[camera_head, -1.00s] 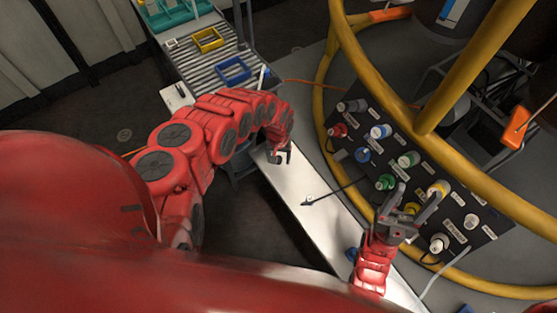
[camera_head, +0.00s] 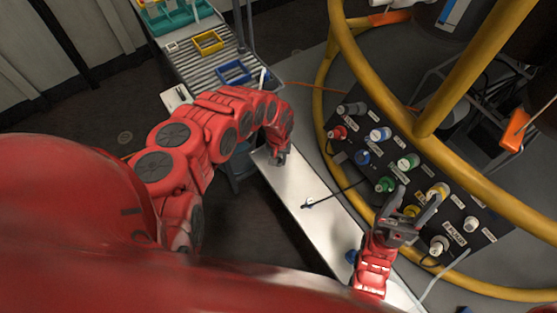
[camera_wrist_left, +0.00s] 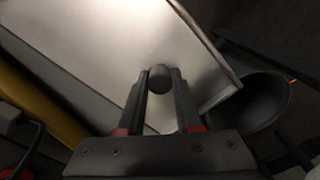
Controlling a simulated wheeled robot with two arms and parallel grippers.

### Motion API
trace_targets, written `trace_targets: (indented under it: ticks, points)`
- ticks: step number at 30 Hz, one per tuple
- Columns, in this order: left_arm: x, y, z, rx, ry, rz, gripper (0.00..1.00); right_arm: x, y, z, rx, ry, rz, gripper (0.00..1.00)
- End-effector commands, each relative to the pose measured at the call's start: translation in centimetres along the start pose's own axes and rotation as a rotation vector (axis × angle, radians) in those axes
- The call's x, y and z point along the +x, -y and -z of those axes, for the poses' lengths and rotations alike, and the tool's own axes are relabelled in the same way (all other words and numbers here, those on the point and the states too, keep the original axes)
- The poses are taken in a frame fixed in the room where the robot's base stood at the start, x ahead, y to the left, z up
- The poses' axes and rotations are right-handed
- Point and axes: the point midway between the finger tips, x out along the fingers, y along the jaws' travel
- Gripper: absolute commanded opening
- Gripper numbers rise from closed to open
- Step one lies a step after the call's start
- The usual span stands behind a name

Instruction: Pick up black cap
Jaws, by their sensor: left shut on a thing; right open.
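My left gripper (camera_head: 281,160) is over the far end of the pale metal shelf (camera_head: 310,185) in the head view. In the left wrist view, its two fingers (camera_wrist_left: 159,84) are shut on the black cap (camera_wrist_left: 159,79), a small dark round piece at their tips. The cap cannot be made out in the head view, where the gripper hides it. My right gripper (camera_head: 414,207) is open in front of the connector panel (camera_head: 345,120), its fingers near a yellow connector (camera_head: 438,190). Whether it touches anything is unclear.
A dark cable end (camera_head: 308,205) lies on the shelf, and a blue cap (camera_head: 351,256) is nearer me. A thick yellow rail (camera_head: 318,120) curves around the panel. A roller rack with a blue tray (camera_head: 233,70) stands at the back. A black round cup-like thing (camera_wrist_left: 258,100) is beside the shelf.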

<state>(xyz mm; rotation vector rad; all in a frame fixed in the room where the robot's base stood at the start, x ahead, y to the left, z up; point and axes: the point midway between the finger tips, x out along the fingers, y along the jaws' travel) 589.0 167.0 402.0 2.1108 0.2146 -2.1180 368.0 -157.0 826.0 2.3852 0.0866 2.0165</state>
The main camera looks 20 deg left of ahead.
Motion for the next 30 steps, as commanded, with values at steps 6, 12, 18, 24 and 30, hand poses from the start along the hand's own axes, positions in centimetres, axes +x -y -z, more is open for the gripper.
trace_targets:
  ticks: [6, 12, 18, 24, 30]
  points:
    - [-3.0, 0.7, -0.6, -0.001, 0.000, 0.002, 0.00, 1.1, -0.1, 0.2, 0.000, 0.000, 0.000, 0.64]
    - [-4.1, 3.9, -4.4, -0.004, 0.004, 0.003, 0.00, 3.9, -0.2, 0.7, 0.000, 0.000, 0.000, 0.64]
    - [-4.3, 6.5, -7.5, -0.005, 0.001, -0.001, 0.00, 7.2, -0.4, 1.2, 0.000, 0.000, 0.000, 0.64]
    - [-4.3, 8.6, -10.2, -0.005, -0.001, -0.004, 0.00, 9.0, -0.4, 1.5, 0.000, 0.000, 0.000, 0.64]
    - [-4.0, 9.9, -11.7, -0.005, 0.000, -0.002, 0.00, 9.4, -0.5, 1.6, 0.000, 0.000, 0.000, 0.64]
